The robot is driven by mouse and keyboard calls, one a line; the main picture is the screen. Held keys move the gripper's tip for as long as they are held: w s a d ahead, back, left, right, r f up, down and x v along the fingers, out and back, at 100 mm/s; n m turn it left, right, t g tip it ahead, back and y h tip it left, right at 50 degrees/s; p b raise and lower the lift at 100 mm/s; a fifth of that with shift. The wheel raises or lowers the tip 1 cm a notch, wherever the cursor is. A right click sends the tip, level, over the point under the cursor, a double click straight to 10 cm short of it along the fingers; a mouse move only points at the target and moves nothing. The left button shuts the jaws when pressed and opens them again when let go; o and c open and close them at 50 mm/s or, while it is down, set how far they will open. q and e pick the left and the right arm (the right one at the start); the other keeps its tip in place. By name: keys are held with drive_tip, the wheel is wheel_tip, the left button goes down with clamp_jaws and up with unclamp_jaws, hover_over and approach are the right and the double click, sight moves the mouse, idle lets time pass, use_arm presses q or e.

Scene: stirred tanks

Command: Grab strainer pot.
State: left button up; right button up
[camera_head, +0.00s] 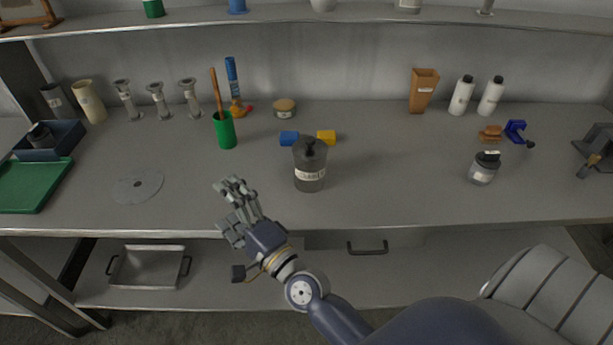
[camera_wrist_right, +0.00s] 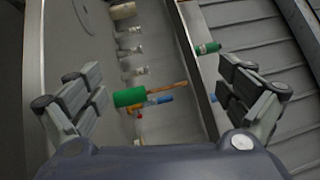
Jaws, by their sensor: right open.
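A dark grey lidded pot (camera_head: 310,172) with a black knob and a white label stands upright on the bench near the middle. A smaller grey jar (camera_head: 483,172) with a dark lid and a label stands further right. I cannot read either label well enough to tell which is the strainer pot. My right gripper (camera_head: 235,202) is open and empty over the bench's front edge, to the left of the dark pot and apart from it. In the right wrist view its open fingers (camera_wrist_right: 163,100) show, with no pot between them. My left gripper is not in view.
A green cup (camera_head: 225,132) with a brown handle stands behind my right gripper. Blue (camera_head: 289,138) and yellow (camera_head: 326,136) pieces lie just behind the dark pot. A flat disc (camera_head: 138,186) lies at left. The bench between the pot and the small jar is clear.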

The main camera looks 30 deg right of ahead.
drive_tip(key=w+d+r+m+t+h, duration=0.2)
drive_tip(key=d+r+m+h, duration=0.15)
drive_tip(key=m, duration=0.35)
drive_tip(key=m+g+h, duration=0.9)
drive_tip(key=m+h, duration=0.5)
drive_tip(key=m, duration=0.7)
approach(306, 162)
drive_tip(key=x, duration=0.4)
drive_tip(key=shift+w+d, duration=0.1)
drive_tip(key=p+x, duration=0.1)
drive_tip(key=x, duration=0.3)
drive_tip(key=shift+w+d+p, duration=0.2)
drive_tip(key=shift+d+p, duration=0.05)
drive_tip(key=shift+p, duration=0.1)
drive_tip(key=shift+w+d+p, duration=0.4)
drive_tip(key=p+x, duration=0.1)
drive_tip(key=x, duration=0.3)
drive_tip(key=shift+w+f+p, duration=0.1)
drive_tip(key=shift+f+p, duration=0.1)
drive_tip(key=shift+p, duration=0.15)
drive_tip(key=shift+c, duration=1.1)
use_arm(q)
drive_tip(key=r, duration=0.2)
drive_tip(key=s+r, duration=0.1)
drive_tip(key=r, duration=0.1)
use_arm(e)
drive_tip(key=c, duration=1.3)
